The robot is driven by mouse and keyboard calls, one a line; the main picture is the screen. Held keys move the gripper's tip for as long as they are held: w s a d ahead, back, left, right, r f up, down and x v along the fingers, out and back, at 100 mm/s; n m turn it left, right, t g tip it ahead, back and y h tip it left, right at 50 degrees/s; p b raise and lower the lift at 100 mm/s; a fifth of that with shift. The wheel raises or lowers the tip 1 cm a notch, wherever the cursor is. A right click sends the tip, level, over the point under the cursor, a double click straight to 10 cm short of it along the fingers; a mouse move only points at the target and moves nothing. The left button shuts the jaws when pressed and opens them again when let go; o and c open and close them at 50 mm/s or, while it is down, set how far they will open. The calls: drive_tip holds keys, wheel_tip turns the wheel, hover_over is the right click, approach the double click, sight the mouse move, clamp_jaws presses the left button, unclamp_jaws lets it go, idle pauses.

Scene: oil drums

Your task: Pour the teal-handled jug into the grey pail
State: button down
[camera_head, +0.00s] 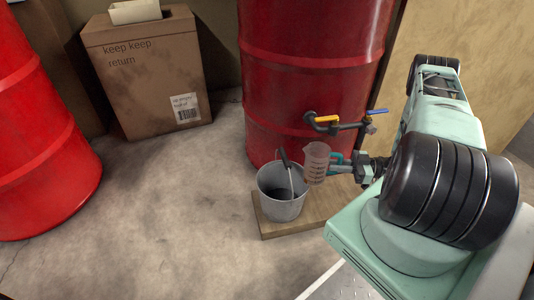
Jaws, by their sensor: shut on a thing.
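The jug (316,160) is a small clear measuring jug with a teal handle (336,158). My gripper (344,167) is shut on its handle from the right. The jug looks close to upright, at the upper right of the grey pail's rim; I cannot tell its exact height or whether it touches the pail. The grey pail (278,206) stands on a wooden board, with its handle raised across the opening. Dark content or shadow shows inside it. Whether the jug holds liquid is too small to tell.
The wooden board (290,229) lies under the pail. A cardboard box (150,75) and another red drum (40,140) stand left. The concrete floor between is clear.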

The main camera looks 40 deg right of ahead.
sight(339, 155)
drive_tip(key=shift+w, duration=0.15)
drive_tip(key=shift+r, duration=0.15)
